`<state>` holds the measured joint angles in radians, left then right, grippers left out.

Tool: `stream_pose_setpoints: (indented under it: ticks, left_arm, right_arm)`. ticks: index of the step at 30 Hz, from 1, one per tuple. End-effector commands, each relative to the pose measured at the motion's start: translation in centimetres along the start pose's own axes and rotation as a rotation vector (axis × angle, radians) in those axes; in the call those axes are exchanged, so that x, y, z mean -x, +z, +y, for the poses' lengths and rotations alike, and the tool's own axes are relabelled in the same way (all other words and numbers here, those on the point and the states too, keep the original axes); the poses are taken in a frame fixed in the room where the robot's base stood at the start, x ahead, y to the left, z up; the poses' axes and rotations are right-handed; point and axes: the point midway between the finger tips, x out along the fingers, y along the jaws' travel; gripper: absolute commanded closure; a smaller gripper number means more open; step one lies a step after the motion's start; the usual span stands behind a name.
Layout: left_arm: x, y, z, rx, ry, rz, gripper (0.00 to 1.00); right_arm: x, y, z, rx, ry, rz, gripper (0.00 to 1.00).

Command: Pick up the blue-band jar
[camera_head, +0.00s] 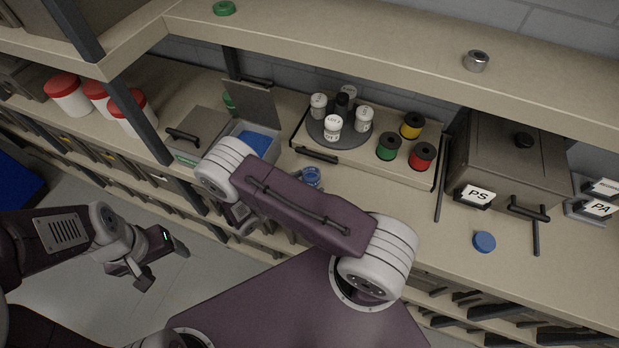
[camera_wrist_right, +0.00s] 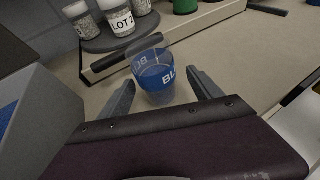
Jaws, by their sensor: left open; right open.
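The blue-band jar (camera_wrist_right: 156,72) is a clear, upright, open-topped jar with white lettering on its blue band. It stands on the counter, and in the head view it (camera_head: 311,177) shows just beyond my right arm, partly hidden. My right gripper (camera_wrist_right: 161,80) is open, with one finger on each side of the jar's lower part in the wrist view; I cannot tell whether either finger touches it. The head view hides most of that gripper behind the arm. My left gripper (camera_head: 167,264) is open and empty, low at the left, away from the counter.
A turntable (camera_head: 316,138) with several lidded jars and some coloured spools stand in a tray (camera_head: 375,170) behind the jar. An open grey bin (camera_head: 254,104) with blue contents is left. A blue lid (camera_head: 484,241) lies right, near a large box (camera_head: 505,165). A shelf (camera_head: 400,60) overhangs the back.

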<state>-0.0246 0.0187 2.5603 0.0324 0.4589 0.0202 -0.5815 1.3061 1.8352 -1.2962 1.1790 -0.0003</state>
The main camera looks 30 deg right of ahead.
Motion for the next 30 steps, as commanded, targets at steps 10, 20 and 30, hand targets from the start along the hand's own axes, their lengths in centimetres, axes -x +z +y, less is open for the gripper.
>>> stream_pose_setpoints:
  ticks: [10, 20, 30]
  left_arm:
    - [2.5, -0.3, 0.1, 0.0, 0.0, 0.0, 0.26]
    - [2.5, -0.3, 0.1, 0.0, 0.0, 0.0, 0.26]
    - [2.5, -0.3, 0.1, 0.0, 0.0, 0.0, 0.26]
  right_arm:
    - [-4.4, 0.2, 0.4, 0.0, -0.006, 0.0, 0.26]
    - [-5.3, -0.1, 0.5, -0.001, -0.001, 0.001, 0.34]
    - [-5.3, -0.1, 0.5, -0.001, -0.002, 0.001, 1.0]
